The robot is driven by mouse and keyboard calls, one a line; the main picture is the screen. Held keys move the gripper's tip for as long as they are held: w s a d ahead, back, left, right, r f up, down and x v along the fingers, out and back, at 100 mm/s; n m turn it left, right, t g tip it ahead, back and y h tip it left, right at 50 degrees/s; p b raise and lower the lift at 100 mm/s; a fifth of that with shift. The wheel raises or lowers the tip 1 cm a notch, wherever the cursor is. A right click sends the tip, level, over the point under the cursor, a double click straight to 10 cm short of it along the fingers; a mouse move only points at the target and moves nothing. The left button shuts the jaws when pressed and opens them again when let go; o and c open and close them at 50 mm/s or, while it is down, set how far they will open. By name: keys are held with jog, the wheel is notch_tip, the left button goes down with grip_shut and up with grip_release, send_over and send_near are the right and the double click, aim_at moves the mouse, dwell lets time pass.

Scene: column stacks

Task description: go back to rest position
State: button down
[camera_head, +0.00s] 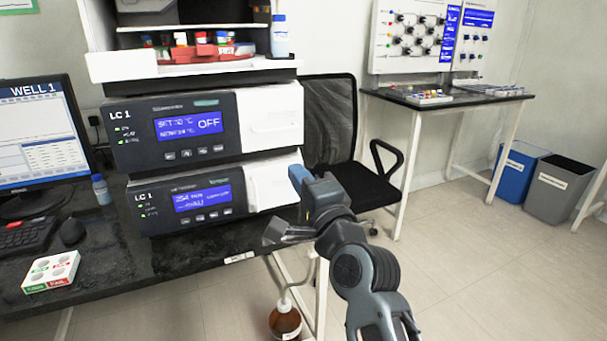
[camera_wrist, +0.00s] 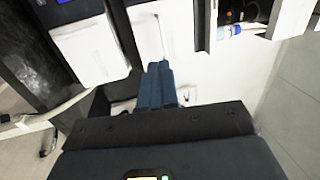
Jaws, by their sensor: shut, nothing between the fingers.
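My gripper (camera_head: 297,174) is raised at the right front of the instrument stack, with its blue fingers near the white side of the lower LC 1 unit (camera_head: 190,203). I cannot tell whether it touches that unit. In the wrist view my gripper's blue fingers (camera_wrist: 157,68) are together with nothing between them. White module fronts (camera_wrist: 92,50) show just past the fingertips. My arm reaches up from the lower right of the head view.
The upper LC 1 unit (camera_head: 185,127) shows OFF. A monitor (camera_head: 45,135), a small bottle (camera_head: 101,190) and a red-green-white block (camera_head: 51,271) stand on the dark bench. A black chair (camera_head: 340,135) stands behind my gripper. A brown bottle (camera_head: 285,320) is on the floor. Floor at right is open.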

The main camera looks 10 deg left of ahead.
jog(key=s+d+f+n+h+p, duration=0.15)
jog(key=s+d+f+h, duration=0.25)
jog(key=s+d+f, duration=0.6)
jog(key=s+d+f+n+h+p, duration=0.1)
jog(key=s+d+f+n+h, duration=0.2)
jog(key=s+d+f, duration=0.75)
jog(key=s+d+r+n+h, duration=0.15)
jog(key=s+d, duration=0.25)
jog(key=s, duration=0.5)
jog(key=s+d+r+n+h, duration=0.1)
jog(key=s+d+r, duration=0.1)
jog(key=s+d, duration=0.5)
jog(key=s+r+n+g+h+p, duration=0.1)
jog(key=s+r+n, duration=0.3)
jog(key=s, duration=1.1)
notch_tip(320, 180, up, 3)
jog(key=shift+a+r+g+h+p, duration=0.15)
jog(key=shift+g+h+p, duration=0.15)
jog(key=shift+h+p, duration=0.15)
